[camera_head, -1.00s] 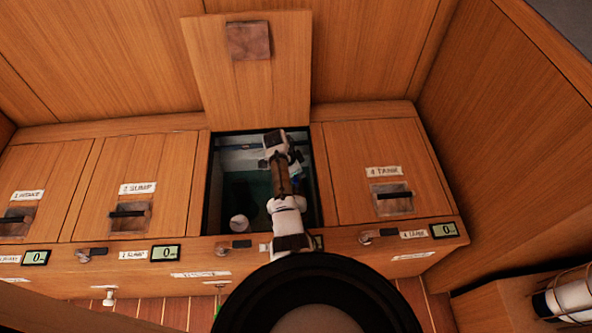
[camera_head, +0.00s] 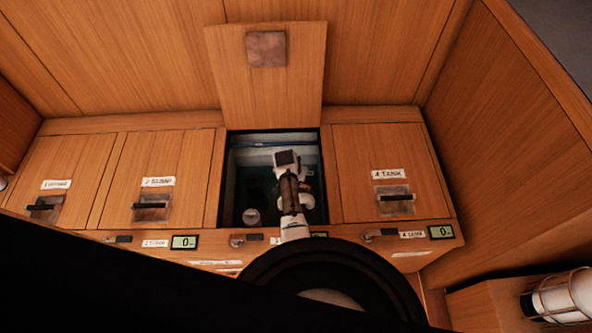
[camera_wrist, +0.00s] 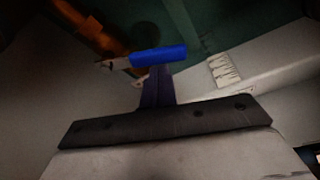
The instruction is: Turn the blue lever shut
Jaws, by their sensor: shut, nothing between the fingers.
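The blue lever (camera_wrist: 158,55) shows in the wrist view as a bright blue grip lying nearly level, with a pale metal end at its left beside an orange-brown pipe. My gripper (camera_wrist: 156,76) is shut and empty. Its dark narrow fingers point at the lever from below in that picture, with the tips close to the grip; I cannot tell whether they touch. In the head view my arm reaches down into the open compartment (camera_head: 229,190), and the lever and fingertips cannot be made out there.
The raised wooden lid (camera_head: 266,90) stands behind the opening. Closed lids lie either side, including the tank lid (camera_head: 358,165) at right. A white round object (camera_head: 251,216) sits low in the compartment's left side. A white label (camera_wrist: 224,70) is right of the lever.

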